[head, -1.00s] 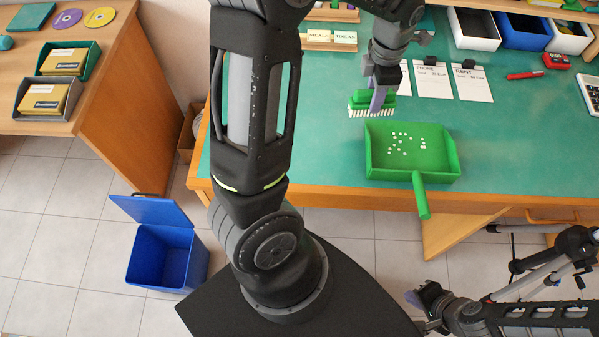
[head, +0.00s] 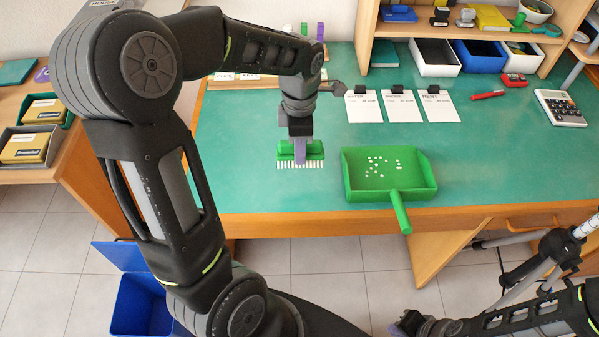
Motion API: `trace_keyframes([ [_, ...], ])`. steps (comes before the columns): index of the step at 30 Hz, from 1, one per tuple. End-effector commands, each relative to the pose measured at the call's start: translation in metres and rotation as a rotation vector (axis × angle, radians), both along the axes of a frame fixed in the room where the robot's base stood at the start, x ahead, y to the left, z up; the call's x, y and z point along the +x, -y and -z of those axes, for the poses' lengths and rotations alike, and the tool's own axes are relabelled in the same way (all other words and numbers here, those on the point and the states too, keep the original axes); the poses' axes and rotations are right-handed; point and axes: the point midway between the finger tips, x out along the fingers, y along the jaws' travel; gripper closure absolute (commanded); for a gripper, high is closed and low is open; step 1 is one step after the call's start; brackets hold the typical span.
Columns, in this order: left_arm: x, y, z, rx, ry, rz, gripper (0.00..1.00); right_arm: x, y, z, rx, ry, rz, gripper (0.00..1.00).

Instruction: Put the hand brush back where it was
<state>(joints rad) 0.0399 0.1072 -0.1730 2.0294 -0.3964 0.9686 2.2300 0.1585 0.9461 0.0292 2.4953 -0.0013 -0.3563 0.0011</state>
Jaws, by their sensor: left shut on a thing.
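The green hand brush (head: 285,158) with white bristles is at the left part of the green desk, left of the dustpan. My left gripper (head: 301,150) points down and is shut on the brush from above. The bristles face down; I cannot tell whether they touch the desk. The green dustpan (head: 432,188) lies near the desk's front edge with several small white bits in it, its handle sticking out over the edge. My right gripper (head: 408,324) is low at the bottom, in front of the desk and away from the brush; its fingers are too small to read.
Three clipped paper sheets (head: 403,107) lie behind the dustpan. Bins (head: 434,58) line the back. The blue floor bin (head: 140,305) stands lower left. Desk around the brush is clear.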

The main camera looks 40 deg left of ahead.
Motion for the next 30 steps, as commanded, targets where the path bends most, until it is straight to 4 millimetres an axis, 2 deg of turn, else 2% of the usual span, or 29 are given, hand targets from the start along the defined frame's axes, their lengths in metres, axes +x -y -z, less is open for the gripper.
trace_keyframes([
  [3, -0.001, 0.0, 0.023, 0.001, -0.004, 0.0, 1.0, 0.0, 0.0, -0.001, 0.0, 0.0, 0.0, 1.0],
  [6, -0.001, 0.0, 0.036, 0.0, -0.004, -0.001, 1.0, 0.0, 0.0, -0.001, 0.0, 0.0, 0.0, 1.0],
  [17, 0.0, 0.0, 0.042, 0.0, 0.0, 0.0, 1.0, 0.0, 0.0, -0.001, 0.0, 0.0, 0.0, 1.0],
  [25, -0.001, 0.0, 0.074, 0.0, -0.004, 0.001, 1.0, 0.0, 0.0, -0.003, 0.0, 0.0, 0.0, 1.0],
  [30, 0.0, 0.0, 0.078, 0.0, 0.0, 0.001, 1.0, 0.0, 0.0, -0.003, 0.0, 0.0, 0.0, 1.0],
])
